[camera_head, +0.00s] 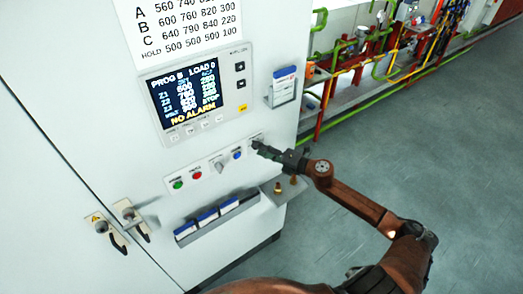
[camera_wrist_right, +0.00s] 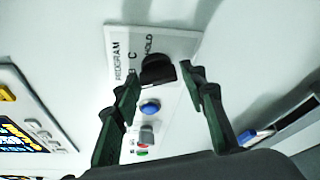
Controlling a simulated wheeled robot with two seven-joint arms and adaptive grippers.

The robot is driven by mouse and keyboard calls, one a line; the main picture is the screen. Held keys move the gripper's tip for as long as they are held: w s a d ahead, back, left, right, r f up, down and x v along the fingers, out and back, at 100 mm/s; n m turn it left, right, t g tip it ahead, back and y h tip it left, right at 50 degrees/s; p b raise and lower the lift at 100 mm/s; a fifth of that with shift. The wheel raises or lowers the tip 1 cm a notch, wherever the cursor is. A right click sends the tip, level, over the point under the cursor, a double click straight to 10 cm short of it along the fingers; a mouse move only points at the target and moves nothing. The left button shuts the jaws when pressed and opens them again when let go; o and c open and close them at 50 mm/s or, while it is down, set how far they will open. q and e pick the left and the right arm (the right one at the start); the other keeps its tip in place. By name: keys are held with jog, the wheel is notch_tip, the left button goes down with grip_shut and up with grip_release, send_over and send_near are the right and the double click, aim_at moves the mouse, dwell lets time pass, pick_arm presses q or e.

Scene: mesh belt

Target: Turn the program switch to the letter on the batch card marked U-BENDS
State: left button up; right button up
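The program switch is a black knob (camera_wrist_right: 157,70) on a white label plate (camera_wrist_right: 118,45) reading PROGRAM, with the letter C and HOLD legible. My right gripper (camera_wrist_right: 161,74) is open, its green-black fingers on either side of the knob with gaps showing; whether the tips reach past the knob is unclear. In the head view my right gripper (camera_head: 272,151) covers most of the switch at the panel's right end. Blue-headed batch cards (camera_head: 208,217) stand in a rack, and another blue-headed card (camera_head: 286,73) sits in a holder; their writing is too small to read. My left gripper is out of view.
A lit display (camera_head: 185,98) shows NO ALARM, below a printed A, B, C, HOLD chart (camera_head: 185,25). Green (camera_head: 178,185), red (camera_head: 196,175) and blue (camera_head: 237,155) buttons line the panel left of the switch. Brass pieces (camera_head: 278,188) stand on a small shelf below. Floor at right is clear.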

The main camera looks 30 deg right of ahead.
jog(key=shift+o, duration=1)
jog(key=shift+s, duration=0.1)
jog(key=v, duration=1.2)
